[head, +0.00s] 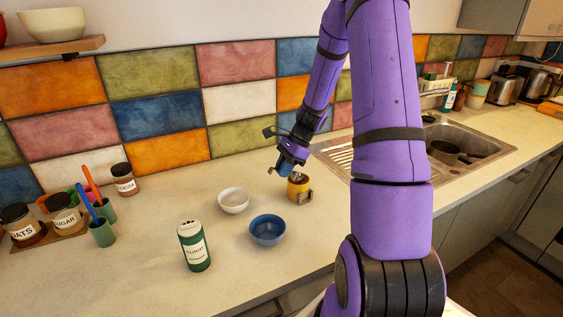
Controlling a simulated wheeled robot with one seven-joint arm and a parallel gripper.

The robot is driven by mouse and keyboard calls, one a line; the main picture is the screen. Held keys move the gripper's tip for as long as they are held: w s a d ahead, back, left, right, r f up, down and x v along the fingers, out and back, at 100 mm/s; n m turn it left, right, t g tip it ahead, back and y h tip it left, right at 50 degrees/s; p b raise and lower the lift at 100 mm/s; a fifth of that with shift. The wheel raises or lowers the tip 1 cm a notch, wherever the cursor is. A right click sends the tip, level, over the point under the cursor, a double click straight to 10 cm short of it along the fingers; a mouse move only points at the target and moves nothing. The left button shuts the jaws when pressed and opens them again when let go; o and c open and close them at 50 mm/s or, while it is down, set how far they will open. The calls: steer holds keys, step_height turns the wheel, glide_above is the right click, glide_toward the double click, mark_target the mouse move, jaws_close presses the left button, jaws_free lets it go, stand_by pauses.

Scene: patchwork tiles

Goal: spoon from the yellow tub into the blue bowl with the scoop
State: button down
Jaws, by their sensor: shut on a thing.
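The yellow tub (298,193) stands upright on the counter below my arm's end. It has a small label on its front, and its contents are too small to make out. The blue bowl (267,234) sits to the left of the tub and nearer to me, and it looks empty. My gripper (292,170) points down just above the tub's rim, at its left side. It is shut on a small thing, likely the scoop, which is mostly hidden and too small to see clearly. I cannot tell whether its tip is inside the tub.
A white bowl (233,207) stands left of the tub, behind the blue bowl. A green shaker (196,252) stands at the front left. Jars and green cups (102,234) with utensils are at the far left. The sink (462,150) is at the right. The tiled wall is behind.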

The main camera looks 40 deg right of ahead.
steer(key=shift+f+h, duration=0.6)
steer(key=shift+f, duration=0.25)
steer(key=h, duration=0.2)
steer(key=g+h, duration=0.1)
steer(key=shift+w+a+r+h, duration=0.1)
steer(key=shift+a+r+h, duration=0.15)
steer(key=shift+a+h, duration=0.1)
steer(key=r, duration=0.1)
steer(key=a+r+h, duration=0.1)
steer(key=r, duration=0.1)
steer(key=shift+w+r+g, duration=0.1)
steer(key=shift+w+g, duration=0.05)
steer(key=shift+g, duration=0.15)
steer(key=shift+h, duration=0.25)
steer(key=shift+a+r, duration=0.15)
steer(key=shift+r, duration=0.85)
steer(key=shift+a+r, duration=0.1)
steer(key=shift+r, duration=0.9)
steer(key=shift+a, duration=0.1)
